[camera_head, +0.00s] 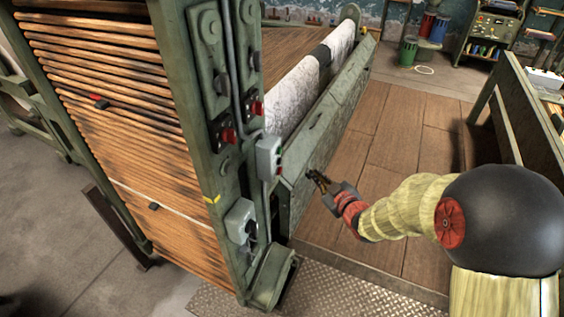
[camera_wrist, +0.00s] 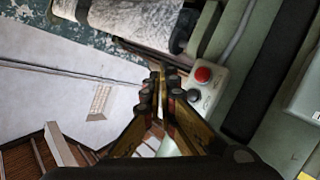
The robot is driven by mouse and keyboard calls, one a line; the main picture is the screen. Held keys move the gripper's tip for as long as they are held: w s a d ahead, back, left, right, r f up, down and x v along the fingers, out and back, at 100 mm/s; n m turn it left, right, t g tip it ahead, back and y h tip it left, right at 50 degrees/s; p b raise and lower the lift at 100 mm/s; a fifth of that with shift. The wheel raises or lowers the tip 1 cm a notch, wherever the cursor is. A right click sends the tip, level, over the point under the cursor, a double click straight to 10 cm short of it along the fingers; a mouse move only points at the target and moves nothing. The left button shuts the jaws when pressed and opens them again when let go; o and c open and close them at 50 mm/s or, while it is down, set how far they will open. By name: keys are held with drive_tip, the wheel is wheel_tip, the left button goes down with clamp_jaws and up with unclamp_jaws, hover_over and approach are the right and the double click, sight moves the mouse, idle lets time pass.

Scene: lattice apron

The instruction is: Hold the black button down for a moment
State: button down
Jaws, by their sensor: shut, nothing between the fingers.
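The black button (camera_wrist: 193,95) is a small dark round knob on a pale control box (camera_wrist: 208,92), beside a larger red button (camera_wrist: 203,74) in the wrist view. The box (camera_head: 268,157) also shows in the head view, mounted on the green machine post; the black button is not clear there. My gripper (camera_wrist: 160,74) is shut and empty. Its fingertips appear left of the black button in the wrist view, with no visible contact. In the head view my gripper (camera_head: 316,177) is right of the box, in front of the slanted green panel.
The green post (camera_head: 195,90) carries other red-knobbed switches (camera_head: 229,134) and a lower grey box (camera_head: 240,221). A slanted green panel (camera_head: 325,125) lies behind my gripper. Wooden flooring (camera_head: 385,140) is open to the right, with a bench (camera_head: 520,100) beyond.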

sight(280, 161)
drive_tip(key=w+a+b, duration=0.2)
drive_tip(key=w+a, duration=0.1)
drive_tip(key=a, duration=0.5)
idle(0.4)
drive_tip(key=shift+a, duration=0.25)
idle(1.2)
drive_tip(key=shift+w+a, duration=0.15)
drive_tip(key=shift+a, duration=0.15)
drive_tip(key=shift+w+a+b, duration=0.2)
drive_tip(key=shift+a+b, duration=0.25)
drive_tip(key=shift+b, duration=0.1)
idle(1.7)
idle(1.6)
drive_tip(key=shift+s+d, duration=0.35)
drive_tip(key=shift+d, duration=0.55)
drive_tip(key=shift+d, duration=0.1)
